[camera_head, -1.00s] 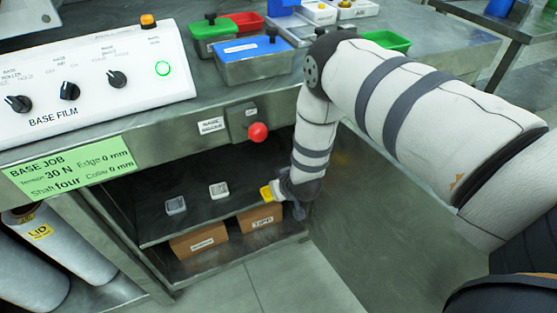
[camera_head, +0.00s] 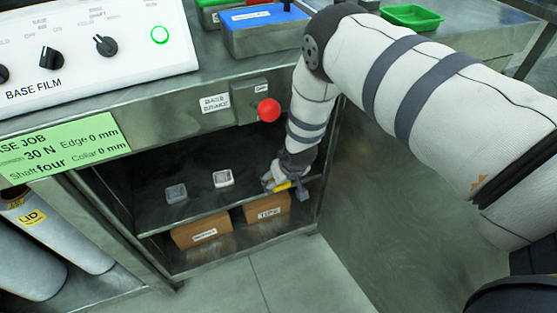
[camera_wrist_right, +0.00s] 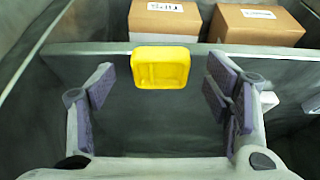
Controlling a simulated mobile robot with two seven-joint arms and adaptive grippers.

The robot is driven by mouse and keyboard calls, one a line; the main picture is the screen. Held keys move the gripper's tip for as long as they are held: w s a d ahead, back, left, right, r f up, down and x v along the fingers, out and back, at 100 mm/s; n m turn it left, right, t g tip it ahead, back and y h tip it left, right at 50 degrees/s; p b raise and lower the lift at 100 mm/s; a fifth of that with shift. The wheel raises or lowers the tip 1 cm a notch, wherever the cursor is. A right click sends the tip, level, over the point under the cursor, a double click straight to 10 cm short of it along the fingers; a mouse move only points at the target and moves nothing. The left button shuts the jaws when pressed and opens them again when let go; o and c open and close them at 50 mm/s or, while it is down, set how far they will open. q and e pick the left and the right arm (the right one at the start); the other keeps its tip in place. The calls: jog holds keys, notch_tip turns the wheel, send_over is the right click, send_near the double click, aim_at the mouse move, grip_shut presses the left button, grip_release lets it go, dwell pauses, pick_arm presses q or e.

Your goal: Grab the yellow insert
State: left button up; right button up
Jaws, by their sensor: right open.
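The yellow insert (camera_wrist_right: 160,68) is a small, shallow tray at the shelf's front edge. In the right wrist view it sits between and just beyond the tips of my right gripper (camera_wrist_right: 162,90), with a gap to the fingers on both sides. That gripper is open and empty. In the head view the right gripper (camera_head: 282,181) is over the right end of the shelf, and only a sliver of the yellow insert (camera_head: 283,187) shows among the fingers. My left gripper is in neither view.
A grey insert (camera_head: 176,193) and a white insert (camera_head: 223,178) stand on the shelf (camera_head: 158,221) to the left. Two cardboard boxes (camera_head: 201,231) are below. A red knob (camera_head: 268,110) sticks out above. The bay's side wall is close on the right.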

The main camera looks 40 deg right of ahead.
jog(key=shift+x, duration=0.75)
jog(key=shift+r, duration=0.1)
jog(key=shift+c, duration=0.6)
jog(key=c, duration=1.1)
